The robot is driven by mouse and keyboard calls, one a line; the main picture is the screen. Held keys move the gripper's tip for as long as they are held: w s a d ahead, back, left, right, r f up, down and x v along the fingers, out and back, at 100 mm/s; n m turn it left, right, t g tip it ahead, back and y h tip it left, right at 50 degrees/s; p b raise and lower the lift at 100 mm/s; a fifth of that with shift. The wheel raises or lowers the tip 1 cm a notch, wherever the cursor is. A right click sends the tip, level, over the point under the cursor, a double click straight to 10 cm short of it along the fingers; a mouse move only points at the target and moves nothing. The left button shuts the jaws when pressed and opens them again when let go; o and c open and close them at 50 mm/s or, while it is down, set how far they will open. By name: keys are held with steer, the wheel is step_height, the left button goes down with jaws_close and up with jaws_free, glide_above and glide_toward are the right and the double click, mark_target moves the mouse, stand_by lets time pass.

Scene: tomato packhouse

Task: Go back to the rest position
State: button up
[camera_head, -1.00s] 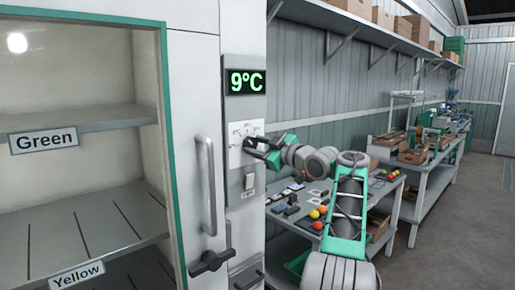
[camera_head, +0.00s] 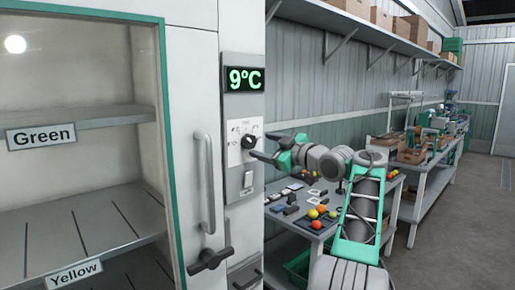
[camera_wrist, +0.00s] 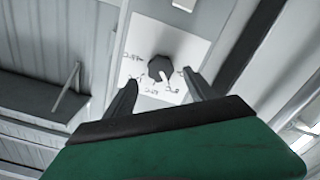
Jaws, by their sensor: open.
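My gripper (camera_head: 268,153) is open and empty in the head view, a little to the right of the cabinet's control panel. A black rotary knob (camera_head: 250,142) sits on a white dial plate (camera_head: 236,155) under a green display (camera_head: 244,79) reading 9°C. My gripper is apart from the knob. In the wrist view the open fingers (camera_wrist: 162,92) point at the dial plate, and the dark knob (camera_wrist: 159,67) shows beyond and between them, with a light pointer mark. The dial's labels are too small to read surely.
The cabinet has a long grey handle (camera_head: 207,183), a black latch (camera_head: 211,260) and a switch (camera_head: 248,181). Shelves labelled Green (camera_head: 41,136) and Yellow (camera_head: 75,274) show behind its glass. A workbench (camera_head: 283,217) with tomatoes (camera_head: 315,213) lies below my arm. The floor (camera_head: 440,245) at right is clear.

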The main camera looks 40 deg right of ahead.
steer(key=s, duration=0.3)
steer(key=shift+s, duration=0.35)
